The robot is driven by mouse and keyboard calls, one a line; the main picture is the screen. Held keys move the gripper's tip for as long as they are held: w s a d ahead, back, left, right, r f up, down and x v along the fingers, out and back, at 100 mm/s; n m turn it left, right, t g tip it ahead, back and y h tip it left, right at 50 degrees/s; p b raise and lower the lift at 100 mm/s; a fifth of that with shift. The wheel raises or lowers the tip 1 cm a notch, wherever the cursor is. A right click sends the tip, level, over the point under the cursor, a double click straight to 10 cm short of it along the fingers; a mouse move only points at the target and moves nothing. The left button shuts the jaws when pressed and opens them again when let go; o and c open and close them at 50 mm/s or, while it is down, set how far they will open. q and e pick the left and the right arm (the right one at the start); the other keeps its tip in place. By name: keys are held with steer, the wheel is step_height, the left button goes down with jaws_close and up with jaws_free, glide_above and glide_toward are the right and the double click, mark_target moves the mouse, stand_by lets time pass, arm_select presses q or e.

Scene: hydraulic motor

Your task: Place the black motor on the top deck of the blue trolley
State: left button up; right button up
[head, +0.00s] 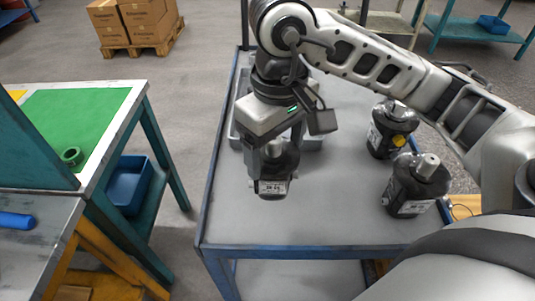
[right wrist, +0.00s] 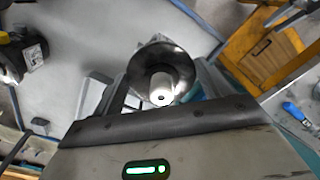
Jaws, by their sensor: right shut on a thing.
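My right gripper (head: 274,148) points down over the blue trolley (head: 330,218) and is shut on a black motor (head: 278,183). The motor is upright, with its metal shaft up between the fingers and a white label on its front. In the right wrist view, the motor's shaft and dark round top (right wrist: 162,78) show between the two fingers. I cannot tell whether the motor's base touches the grey top deck. Two other black motors stand on the deck's right side, one farther back (head: 385,138) and one nearer (head: 408,190). My left gripper is not in view.
The deck's front and middle are clear. A workbench with a green mat (head: 75,118) stands at the left, with a blue bin (head: 128,185) below. Cartons (head: 135,20) sit on a pallet behind.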

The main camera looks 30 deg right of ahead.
mark_target(284, 148)
steer(key=w+d+f, duration=0.1)
steer(key=f, duration=0.1)
steer(key=w+d+f, duration=0.2)
steer(key=d+f, duration=0.1)
steer(key=shift+w+f, duration=0.25)
steer(key=shift+f, duration=0.05)
arm_select(q)
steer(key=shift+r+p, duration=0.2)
steer(key=shift+p, duration=0.4)
arm_select(e)
step_height(284, 148, down, 4)
steer(key=shift+w+d+r, duration=0.1)
steer(key=shift+w+r, duration=0.05)
steer(key=shift+r, duration=0.1)
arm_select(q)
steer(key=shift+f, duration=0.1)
arm_select(e)
steer(key=shift+f, duration=0.1)
steer(key=shift+f+b, duration=0.1)
steer(key=shift+b, duration=0.25)
steer(key=o, duration=2)
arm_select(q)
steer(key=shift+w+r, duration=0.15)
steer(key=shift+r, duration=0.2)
arm_select(e)
steer(key=shift+o, duration=0.2)
